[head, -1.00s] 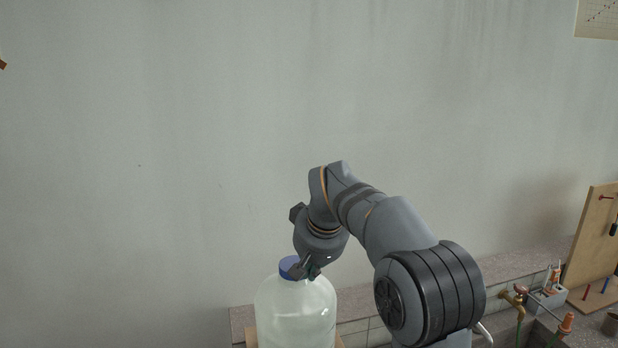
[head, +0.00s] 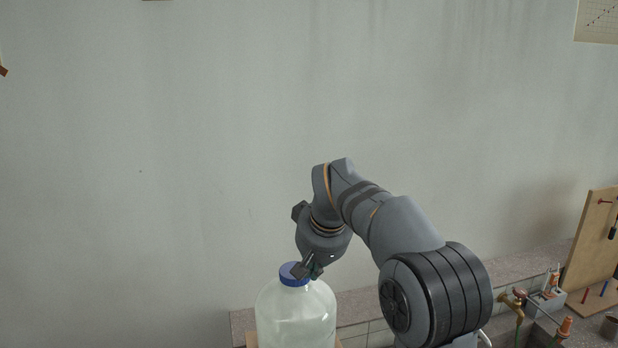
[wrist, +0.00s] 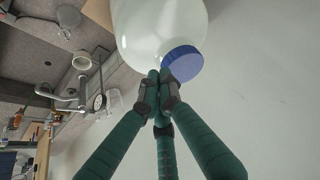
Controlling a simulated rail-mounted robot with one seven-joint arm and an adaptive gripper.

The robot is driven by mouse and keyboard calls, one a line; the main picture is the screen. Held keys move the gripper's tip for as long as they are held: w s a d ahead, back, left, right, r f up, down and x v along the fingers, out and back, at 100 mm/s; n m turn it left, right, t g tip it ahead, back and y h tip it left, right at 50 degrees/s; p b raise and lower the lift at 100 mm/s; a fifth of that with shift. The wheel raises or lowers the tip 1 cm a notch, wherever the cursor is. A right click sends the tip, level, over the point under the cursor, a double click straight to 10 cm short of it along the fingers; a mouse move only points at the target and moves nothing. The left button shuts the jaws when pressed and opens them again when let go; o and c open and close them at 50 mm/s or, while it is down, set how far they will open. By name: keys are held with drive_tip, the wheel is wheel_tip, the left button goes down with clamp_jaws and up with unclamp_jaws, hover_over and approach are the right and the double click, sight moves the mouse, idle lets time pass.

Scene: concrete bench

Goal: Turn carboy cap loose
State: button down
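The carboy (head: 296,318) is a large clear, pale bottle standing upright at the bottom of the head view. Its blue cap (head: 290,275) sits on the neck. My gripper (head: 305,270) is at the cap's right side, partly in front of it. In the wrist view the cap (wrist: 184,62) lies just beyond and right of my green-sleeved fingers (wrist: 161,80). Their tips are drawn together with nothing visible between them. The cap is outside the fingers; whether a tip touches it I cannot tell. The carboy body (wrist: 150,25) fills the top of that view.
A brass tap (head: 513,300) and a small grey holder (head: 548,298) with tools stand at the right. A wooden pegboard (head: 592,240) rises behind them. The grey wall is close behind the bench; space above the carboy is clear.

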wheel_tip(320, 180, up, 4)
drive_tip(key=shift+f+p, duration=0.15)
drive_tip(key=shift+p, duration=1)
